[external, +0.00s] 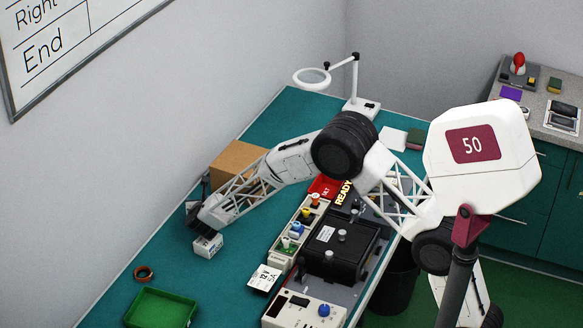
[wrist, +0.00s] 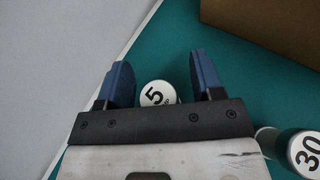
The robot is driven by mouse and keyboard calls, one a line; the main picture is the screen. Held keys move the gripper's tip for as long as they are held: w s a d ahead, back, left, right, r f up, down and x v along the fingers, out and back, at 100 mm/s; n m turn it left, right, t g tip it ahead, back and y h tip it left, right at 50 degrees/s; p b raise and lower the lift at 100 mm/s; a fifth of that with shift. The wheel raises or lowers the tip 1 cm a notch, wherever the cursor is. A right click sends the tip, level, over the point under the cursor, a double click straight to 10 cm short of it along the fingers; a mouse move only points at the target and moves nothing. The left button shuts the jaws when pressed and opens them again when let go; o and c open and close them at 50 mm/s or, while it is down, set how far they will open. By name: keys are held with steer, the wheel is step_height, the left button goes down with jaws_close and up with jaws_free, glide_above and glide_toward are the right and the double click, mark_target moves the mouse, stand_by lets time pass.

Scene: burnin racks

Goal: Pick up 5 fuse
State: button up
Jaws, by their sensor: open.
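The 5 fuse (wrist: 157,94) shows in the wrist view as a round white end marked "5". It lies between the two blue fingers of my gripper (wrist: 159,78), nearer the palm than the tips, with the palm edge hiding its lower part. The fingers are open, with green surface visible on both sides of the fuse. In the external view my gripper (external: 194,214) is low over the left side of the green bench; I cannot make out the 5 fuse there. A second white round end marked "30" (wrist: 306,152) is at the lower right of the wrist view.
A cardboard box (external: 238,160) stands behind my gripper, and a small white item (external: 207,246) sits just in front. A wall runs along the left. A black rack unit (external: 339,250) stands right.

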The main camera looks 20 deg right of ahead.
steer(key=c, duration=1)
step_height(320, 180, up, 10)
stand_by(0.6)
stand_by(0.5)
